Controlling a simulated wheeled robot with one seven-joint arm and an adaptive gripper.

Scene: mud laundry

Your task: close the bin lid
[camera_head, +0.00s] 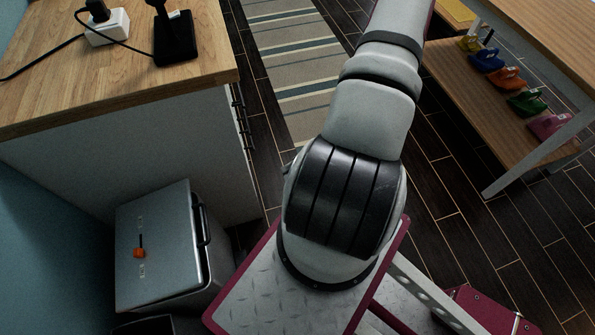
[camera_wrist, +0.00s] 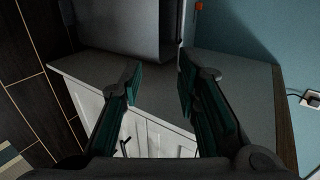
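The grey bin (camera_head: 209,271) stands at the lower left of the head view, between the blue wall and my base. Its flat lid (camera_head: 165,220) covers the top and carries a small orange piece (camera_head: 139,252). A dark gap and a dark handle (camera_head: 204,226) show along the lid's right edge; I cannot tell whether it is fully shut. In the wrist view the bin body (camera_wrist: 120,25) is at the top, with the orange piece (camera_wrist: 199,6) beside it. My gripper (camera_wrist: 160,68) is open and empty, apart from the bin. My arm hides it in the head view.
A wood-topped counter (camera_head: 60,85) with a white side panel (camera_head: 130,165) stands behind the bin. A shelf (camera_head: 450,85) with several coloured items is at right. A striped rug (camera_head: 295,60) lies on the dark floor.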

